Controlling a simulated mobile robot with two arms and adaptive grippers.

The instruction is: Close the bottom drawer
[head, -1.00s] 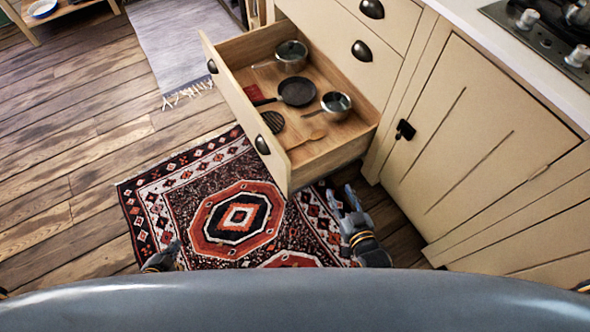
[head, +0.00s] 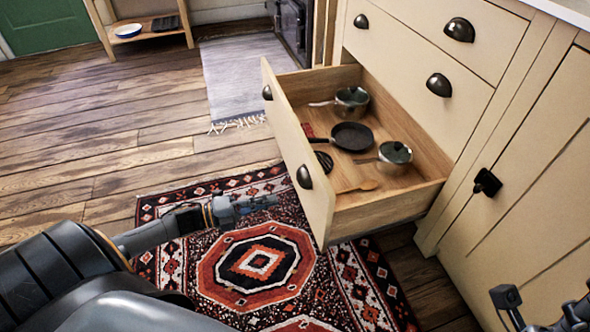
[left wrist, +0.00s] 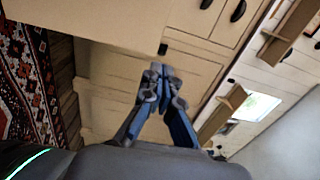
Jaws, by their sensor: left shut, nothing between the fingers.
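The bottom drawer (head: 318,208) is pulled far out of the cream cabinet in the head view. Its front carries two dark cup handles (head: 304,177). Inside lie a lidded pot (head: 351,102), a black frying pan (head: 352,136), a lidded saucepan (head: 395,153) and a wooden spoon (head: 362,186). My left gripper (head: 272,201) is shut and empty, above the rug to the left of the drawer front, apart from it. Its closed fingers show in the left wrist view (left wrist: 157,72).
Two closed drawers (head: 415,85) sit above the open one. A cabinet door (head: 520,180) with a dark latch is at the right. A patterned rug (head: 215,270) lies on the wooden floor, with a grey rug (head: 235,85) farther back. The floor at left is clear.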

